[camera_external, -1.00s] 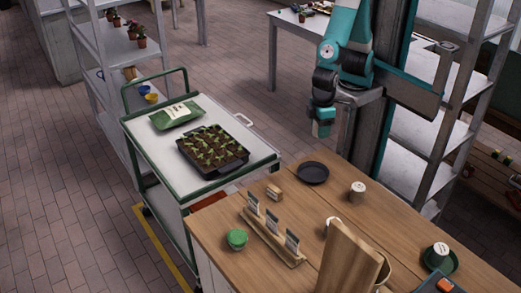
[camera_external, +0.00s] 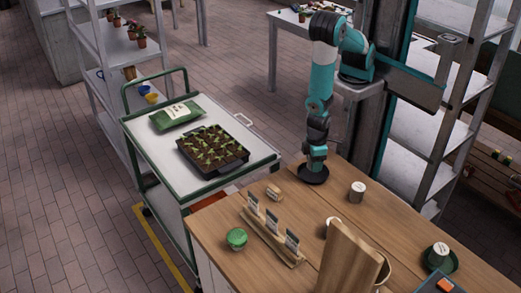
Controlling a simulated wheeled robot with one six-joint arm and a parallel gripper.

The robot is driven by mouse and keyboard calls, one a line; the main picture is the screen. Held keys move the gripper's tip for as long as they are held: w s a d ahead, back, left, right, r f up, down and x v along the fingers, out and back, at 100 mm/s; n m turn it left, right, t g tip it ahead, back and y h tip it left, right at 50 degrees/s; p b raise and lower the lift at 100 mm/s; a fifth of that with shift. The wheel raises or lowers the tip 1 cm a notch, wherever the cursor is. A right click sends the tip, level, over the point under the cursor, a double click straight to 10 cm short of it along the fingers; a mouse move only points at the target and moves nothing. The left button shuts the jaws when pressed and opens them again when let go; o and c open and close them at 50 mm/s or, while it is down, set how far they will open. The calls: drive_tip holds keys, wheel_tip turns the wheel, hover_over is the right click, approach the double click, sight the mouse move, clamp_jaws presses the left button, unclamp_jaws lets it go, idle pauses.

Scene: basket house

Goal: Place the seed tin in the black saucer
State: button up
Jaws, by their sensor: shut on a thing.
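The black saucer (camera_external: 313,179) lies on the wooden worktop near its far edge. My gripper (camera_external: 316,163) points down right over the saucer, with its tip at or just above it. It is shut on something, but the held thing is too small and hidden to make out. I cannot tell whether it is the seed tin or whether it touches the saucer. A small white-topped container (camera_external: 357,191) stands on the worktop right of the saucer. A green-topped container (camera_external: 237,239) stands at the front left.
A small wooden block (camera_external: 274,193) lies near the saucer. A wooden holder with several cards (camera_external: 271,236) and an upright board (camera_external: 347,258) stand nearer. Another white-topped container sits in a green saucer (camera_external: 453,262) at right. A trolley (camera_external: 255,164) with a seedling tray adjoins at left.

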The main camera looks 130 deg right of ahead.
sight(313, 175)
drive_tip(key=shift+f+p, duration=0.35)
drive_tip(key=shift+f, duration=1.45)
drive_tip(key=shift+f, duration=0.15)
drive_tip(key=o, duration=0.6)
drive_tip(key=shift+o, duration=0.2)
wheel_tip(313, 175, up, 12)
drive_tip(key=b, duration=0.3)
drive_tip(key=shift+r, duration=0.2)
drive_tip(key=s+a+r+n+y, duration=0.2)
drive_tip(key=s+r+n, duration=0.3)
drive_tip(key=r, duration=0.6)
drive_tip(key=s+a+r+n+y, duration=0.2)
drive_tip(key=s+r+n, duration=0.4)
drive_tip(key=r, duration=0.5)
drive_tip(key=shift+s+a+n, duration=0.3)
drive_tip(key=shift+n, duration=0.5)
